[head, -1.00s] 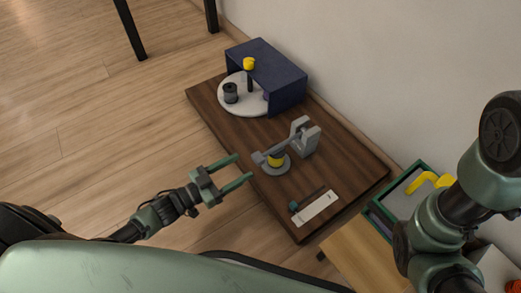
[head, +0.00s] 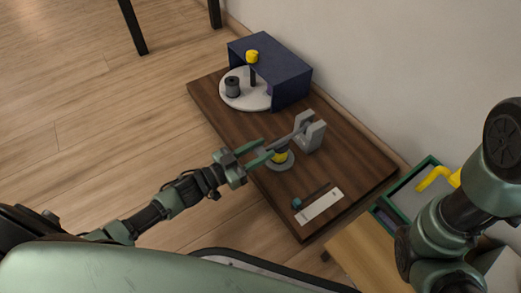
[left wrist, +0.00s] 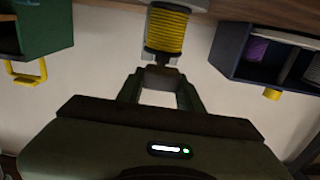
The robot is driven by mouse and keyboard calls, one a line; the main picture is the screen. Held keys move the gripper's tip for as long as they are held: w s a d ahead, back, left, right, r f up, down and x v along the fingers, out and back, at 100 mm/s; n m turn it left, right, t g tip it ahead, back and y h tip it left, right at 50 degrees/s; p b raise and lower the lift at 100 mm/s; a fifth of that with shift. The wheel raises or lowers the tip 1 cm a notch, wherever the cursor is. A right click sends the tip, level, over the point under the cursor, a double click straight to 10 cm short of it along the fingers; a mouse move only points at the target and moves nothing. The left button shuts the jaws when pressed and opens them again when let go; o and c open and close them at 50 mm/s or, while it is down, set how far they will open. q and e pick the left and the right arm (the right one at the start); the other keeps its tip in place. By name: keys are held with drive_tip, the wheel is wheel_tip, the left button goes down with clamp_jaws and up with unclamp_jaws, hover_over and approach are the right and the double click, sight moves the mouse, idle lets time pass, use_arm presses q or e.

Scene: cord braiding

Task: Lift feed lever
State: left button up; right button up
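The grey feed lever (head: 291,136) slopes down from a grey upright bracket (head: 311,133) over a yellow spool (head: 280,156) on a round grey base. The spool also shows large in the left wrist view (left wrist: 167,30). My left gripper (head: 267,147) is at the lever's free end, with its green fingers apart, one on each side of it. In the left wrist view the gap between the fingers (left wrist: 158,90) is visible; whether they touch the lever I cannot tell. My right arm is at the right edge; its gripper is out of view.
The brown board (head: 235,124) lies by the wall. It carries a navy box-like cover (head: 285,65), a white disc (head: 233,101) with a dark spool and yellow-topped post, and a white strip (head: 320,207). A green tray (head: 384,218) with a yellow handle (head: 435,178) stands at right.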

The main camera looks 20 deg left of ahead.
use_arm(q)
clamp_jaws()
idle(1.0)
